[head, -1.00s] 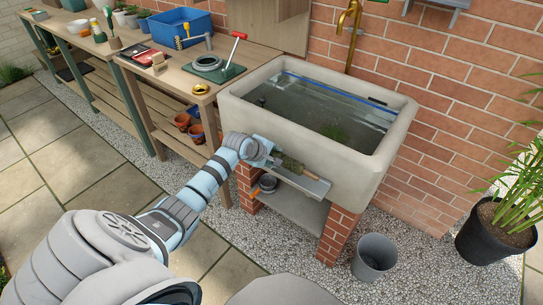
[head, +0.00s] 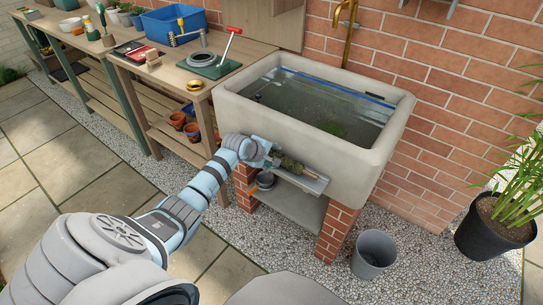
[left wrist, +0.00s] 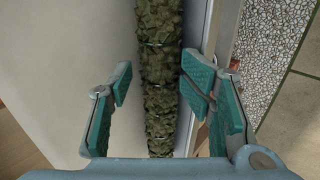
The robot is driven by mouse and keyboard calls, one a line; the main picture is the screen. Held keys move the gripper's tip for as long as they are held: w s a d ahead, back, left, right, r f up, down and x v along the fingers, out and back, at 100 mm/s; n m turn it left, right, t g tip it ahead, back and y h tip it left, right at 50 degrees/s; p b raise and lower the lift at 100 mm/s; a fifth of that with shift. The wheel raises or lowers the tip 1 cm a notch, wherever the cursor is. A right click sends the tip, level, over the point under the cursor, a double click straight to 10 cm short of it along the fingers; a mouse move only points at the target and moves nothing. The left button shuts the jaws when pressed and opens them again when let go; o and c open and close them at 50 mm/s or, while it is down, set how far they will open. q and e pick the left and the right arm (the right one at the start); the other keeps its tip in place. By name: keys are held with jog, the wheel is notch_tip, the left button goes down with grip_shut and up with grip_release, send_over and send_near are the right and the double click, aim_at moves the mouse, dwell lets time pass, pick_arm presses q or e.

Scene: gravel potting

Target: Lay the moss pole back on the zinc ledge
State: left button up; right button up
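The moss pole (head: 291,165), a dark green mossy rod, lies along the narrow zinc ledge (head: 315,185) on the front of the stone sink. In the left wrist view the moss pole (left wrist: 160,60) runs top to bottom, with a grey strip of the ledge (left wrist: 194,50) to its right. My left gripper (head: 271,158) is at the left part of the pole. In the left wrist view my left gripper (left wrist: 156,84) is open, its teal pads on either side of the pole, with a clear gap on the left and a very small one on the right. My right gripper is not in view.
The water-filled stone sink (head: 370,160) rises right behind the ledge, on brick piers (head: 336,230). A grey bucket (head: 374,255) stands on the gravel at right. A potting bench (head: 180,72) with tools stands at left. A potted plant (head: 487,230) is far right.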

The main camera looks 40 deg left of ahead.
pick_arm(q)
jog(key=shift+s+f, duration=0.15)
jog(key=shift+s, duration=0.1)
jog(key=shift+s+a+r, duration=0.1)
jog(key=shift+s+r, duration=0.05)
jog(key=shift+r, duration=0.1)
jog(key=v, duration=1.1)
jog(key=shift+r, duration=0.2)
jog(key=shift+s, duration=0.1)
